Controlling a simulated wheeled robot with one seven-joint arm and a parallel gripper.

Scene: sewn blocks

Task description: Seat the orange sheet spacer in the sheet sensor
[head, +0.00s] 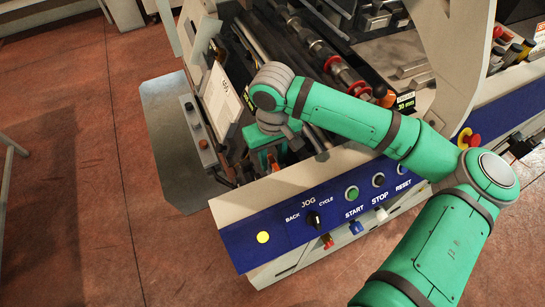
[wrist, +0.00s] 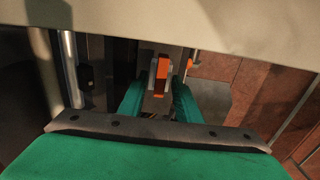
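The orange sheet spacer (wrist: 161,77) shows in the wrist view as a small upright block between the tips of my gripper (wrist: 160,88). Narrow grey faces flank it on both sides, and my green fingers appear closed on it through these. I cannot make out the sheet sensor clearly in either view.
The blue control panel (head: 330,209) with buttons and a knob runs along the machine's front. A light upright plate (head: 222,100) stands left of my gripper. Rollers (head: 322,58) lie behind. A beige frame part (wrist: 220,22) crosses the top of the wrist view.

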